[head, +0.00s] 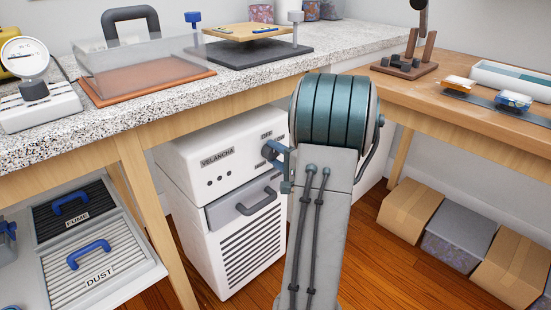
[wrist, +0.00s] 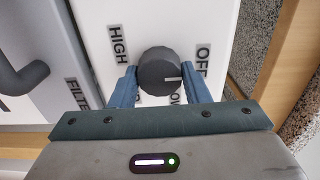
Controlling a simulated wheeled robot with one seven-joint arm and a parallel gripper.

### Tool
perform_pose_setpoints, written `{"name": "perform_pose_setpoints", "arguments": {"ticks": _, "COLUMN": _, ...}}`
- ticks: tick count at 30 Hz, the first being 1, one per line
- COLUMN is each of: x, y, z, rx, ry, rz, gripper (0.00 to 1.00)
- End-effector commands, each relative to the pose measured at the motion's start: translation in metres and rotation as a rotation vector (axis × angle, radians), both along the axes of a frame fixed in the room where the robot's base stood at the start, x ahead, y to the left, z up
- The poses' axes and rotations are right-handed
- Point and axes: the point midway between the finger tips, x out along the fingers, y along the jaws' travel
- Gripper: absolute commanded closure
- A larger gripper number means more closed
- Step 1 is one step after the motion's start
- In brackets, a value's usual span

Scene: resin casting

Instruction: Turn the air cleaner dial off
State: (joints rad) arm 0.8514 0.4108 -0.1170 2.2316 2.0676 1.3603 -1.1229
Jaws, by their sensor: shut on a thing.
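The air cleaner (head: 215,150) is a white cabinet labelled VELANCHA under the speckled bench. The HIGH label (wrist: 118,45) is at the dial's upper left. Another label below the dial is partly hidden by my gripper. My gripper (wrist: 160,85) is shut on the dial, with one blue finger on each side.
A grey filter drawer with a handle (head: 258,202) sits below the panel. The bench edge (head: 200,105) overhangs the cabinet. At left, FUME (head: 75,215) and DUST (head: 97,270) filters lie on a low shelf. Boxes (head: 410,208) stand under the right table.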

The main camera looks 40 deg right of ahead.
Motion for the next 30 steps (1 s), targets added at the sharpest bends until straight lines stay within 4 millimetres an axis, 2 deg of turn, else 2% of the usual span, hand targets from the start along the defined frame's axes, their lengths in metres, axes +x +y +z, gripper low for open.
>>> {"name": "perform_pose_setpoints", "arguments": {"ticks": 10, "x": 0.0, "y": 0.001, "z": -0.001, "rx": -0.003, "ry": 0.003, "rz": 0.003, "gripper": 0.81}}
{"name": "perform_pose_setpoints", "arguments": {"ticks": 11, "x": 0.0, "y": 0.001, "z": -0.001, "rx": -0.003, "ry": 0.003, "rz": 0.002, "gripper": 0.5}}
{"name": "perform_pose_setpoints", "arguments": {"ticks": 12, "x": 0.0, "y": 0.001, "z": -0.001, "rx": -0.003, "ry": 0.003, "rz": 0.002, "gripper": 0.38}}
{"name": "perform_pose_setpoints", "arguments": {"ticks": 13, "x": 0.0, "y": 0.001, "z": -0.001, "rx": -0.002, "ry": 0.002, "rz": 0.002, "gripper": 0.36}}
{"name": "perform_pose_setpoints", "arguments": {"ticks": 23, "x": -0.003, "y": 0.0, "z": 0.0, "rx": -0.002, "ry": 0.002, "rz": 0.0, "gripper": 0.36}}
{"name": "perform_pose_setpoints", "arguments": {"ticks": 26, "x": -0.014, "y": -0.001, "z": 0.001, "rx": -0.002, "ry": 0.003, "rz": -0.001, "gripper": 0.36}}
{"name": "perform_pose_setpoints", "arguments": {"ticks": 30, "x": -0.042, "y": -0.004, "z": 0.002, "rx": 0.0, "ry": 0.003, "rz": -0.004, "gripper": 0.36}}
